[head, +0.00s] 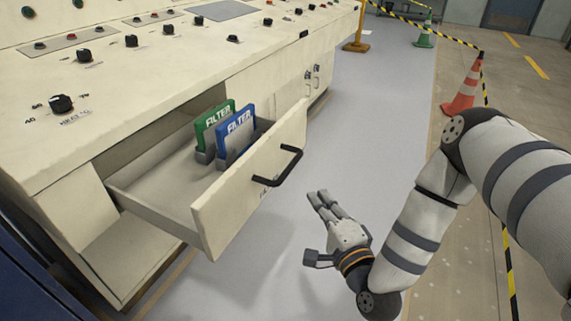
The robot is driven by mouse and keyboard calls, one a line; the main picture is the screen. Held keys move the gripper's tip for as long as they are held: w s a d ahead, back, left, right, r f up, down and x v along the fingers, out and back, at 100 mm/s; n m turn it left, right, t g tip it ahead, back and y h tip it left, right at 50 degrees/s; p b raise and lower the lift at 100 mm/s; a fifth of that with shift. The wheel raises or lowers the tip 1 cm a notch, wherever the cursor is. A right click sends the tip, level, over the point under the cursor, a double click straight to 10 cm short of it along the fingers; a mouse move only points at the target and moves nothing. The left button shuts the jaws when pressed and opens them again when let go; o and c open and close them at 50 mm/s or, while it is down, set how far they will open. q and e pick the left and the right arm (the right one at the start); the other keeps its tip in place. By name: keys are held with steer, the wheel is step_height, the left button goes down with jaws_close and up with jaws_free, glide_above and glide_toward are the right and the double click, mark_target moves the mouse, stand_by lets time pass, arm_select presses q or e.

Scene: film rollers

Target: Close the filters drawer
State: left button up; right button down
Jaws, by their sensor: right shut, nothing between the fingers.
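The filters drawer (228,213) is pulled well out of the cream control console. Its front panel carries a black bar handle (281,168). Inside stand a green filter pack (212,120) and a blue filter pack (238,133), both labelled FILTER, in grey holders. My right gripper (323,198) is shut and empty. In the picture it is right of and below the handle, apart from the drawer front. My left gripper is out of view.
The console top (130,85) with knobs and buttons overhangs the drawer. Closed cabinet doors with handles (312,75) lie beyond it. Grey floor is clear around my right gripper. An orange cone (464,92) and striped barrier tape stand at the right; a green cone (426,35) is farther back.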

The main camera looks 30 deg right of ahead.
glide_toward(281, 158)
steer(key=w+d, duration=0.1)
steer(key=d, duration=0.2)
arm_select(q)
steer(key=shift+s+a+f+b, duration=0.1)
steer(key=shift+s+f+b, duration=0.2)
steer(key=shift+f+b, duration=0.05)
arm_select(e)
steer(key=shift+w+a, duration=0.6)
steer(key=shift+w, duration=0.35)
steer(key=shift+w+a, duration=0.6)
steer(key=shift+w, duration=0.3)
